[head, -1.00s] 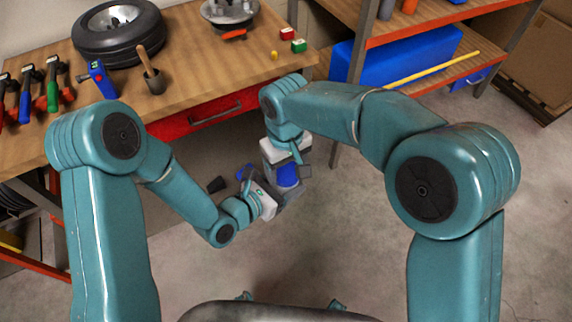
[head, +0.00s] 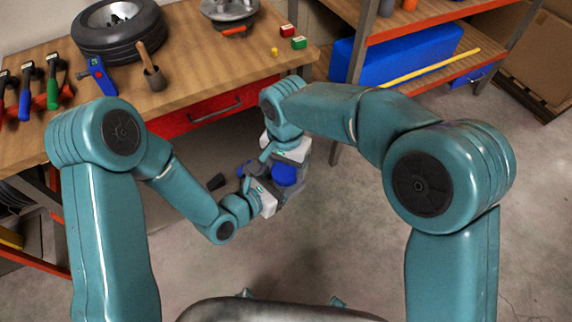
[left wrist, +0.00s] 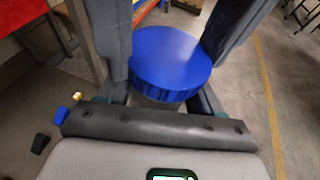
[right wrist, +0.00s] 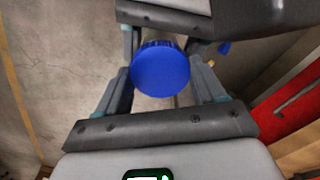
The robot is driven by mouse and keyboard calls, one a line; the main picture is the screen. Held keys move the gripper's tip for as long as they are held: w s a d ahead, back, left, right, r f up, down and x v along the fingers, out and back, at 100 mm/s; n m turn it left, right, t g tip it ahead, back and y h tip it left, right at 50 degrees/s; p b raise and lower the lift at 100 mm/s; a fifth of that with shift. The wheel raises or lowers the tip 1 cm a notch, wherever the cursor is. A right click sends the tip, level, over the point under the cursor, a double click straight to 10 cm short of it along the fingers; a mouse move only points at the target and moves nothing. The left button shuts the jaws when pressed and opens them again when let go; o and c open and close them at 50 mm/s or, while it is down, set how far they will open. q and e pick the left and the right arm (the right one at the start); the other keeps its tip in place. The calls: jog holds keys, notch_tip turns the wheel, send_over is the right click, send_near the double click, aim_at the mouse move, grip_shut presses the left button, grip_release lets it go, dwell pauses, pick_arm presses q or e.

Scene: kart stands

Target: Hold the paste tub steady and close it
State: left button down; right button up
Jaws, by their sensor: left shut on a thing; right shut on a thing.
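The paste tub shows mainly by its round blue lid (head: 286,172), held in the air between my two grippers in front of the workbench. The lid sits on top of the tub, and a pale strip of the tub body (left wrist: 160,94) shows under it in the left wrist view. My left gripper (head: 284,190) is shut on the tub from the lower left. My right gripper (head: 290,168) comes from above, its fingers on either side of the lid (right wrist: 160,70) in the right wrist view. Most of the tub body is hidden, and whether the lid is fully seated cannot be told.
The workbench (head: 190,95) behind carries a tyre (head: 118,40), several tools and small coloured blocks. Its red drawer (head: 215,108) is close behind the grippers. A shelf with a blue box (head: 400,55) stands at the back right.

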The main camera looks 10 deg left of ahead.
jog(key=m, duration=0.5)
jog(key=shift+m, duration=0.3)
jog(key=m, duration=0.2)
jog(key=shift+m, duration=0.4)
jog(key=m, duration=0.6)
jog(key=o, duration=1)
jog(key=shift+a, duration=0.1)
